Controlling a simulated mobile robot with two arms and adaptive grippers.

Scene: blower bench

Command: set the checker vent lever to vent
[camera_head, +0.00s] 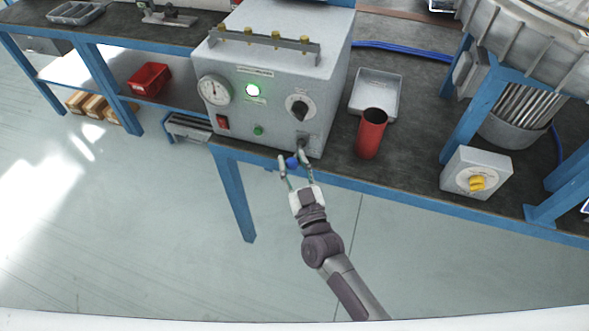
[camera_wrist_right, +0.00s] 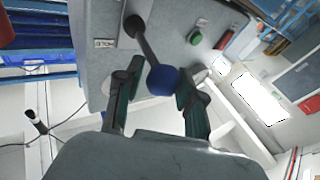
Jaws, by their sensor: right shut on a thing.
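The grey checker box (camera_head: 275,90) stands on the bench, with a gauge, a lit green lamp, a green button, a red switch and a black dial on its front. Its vent lever, a dark rod with a blue ball knob (camera_head: 292,162), sticks out from the lower right of the front. The knob also shows in the right wrist view (camera_wrist_right: 162,80). My right gripper (camera_head: 295,165) is shut on the lever at the knob, with one finger on each side. My left gripper is not in view.
A red cup (camera_head: 371,134) and a pale tray (camera_head: 376,94) stand right of the box. A grey switch box with a yellow knob (camera_head: 477,183) is farther right, by the blower (camera_head: 520,45). The floor in front of the bench is clear.

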